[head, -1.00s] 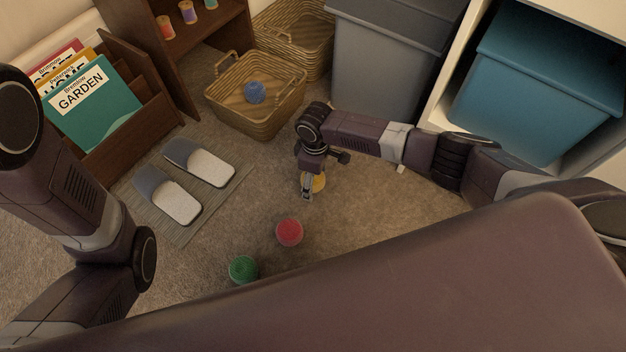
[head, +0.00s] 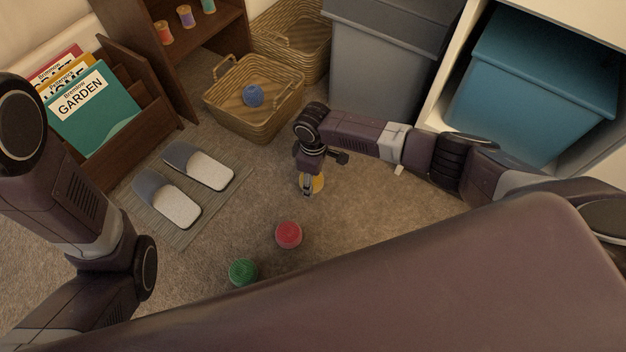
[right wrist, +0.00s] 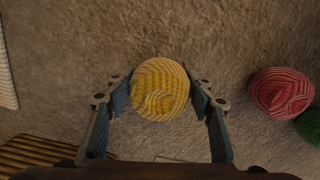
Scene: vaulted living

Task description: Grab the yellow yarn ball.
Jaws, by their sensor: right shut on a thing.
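The yellow yarn ball (right wrist: 160,89) sits between the two fingers of my right gripper (right wrist: 160,98) in the right wrist view, with a finger against each side. In the head view the yellow yarn ball (head: 318,183) shows only partly behind my right gripper (head: 307,190), low over the carpet. I cannot tell whether the ball touches the carpet. My right gripper is shut on it. My left arm comes in at the left of the head view, but its gripper is not in the picture.
A red yarn ball (head: 288,235) and a green yarn ball (head: 243,272) lie on the carpet nearby. A wicker basket (head: 225,119) holds a blue yarn ball (head: 253,95). Slippers (head: 180,205) lie on a mat to the left. A grey bin (head: 375,70) stands behind my right arm.

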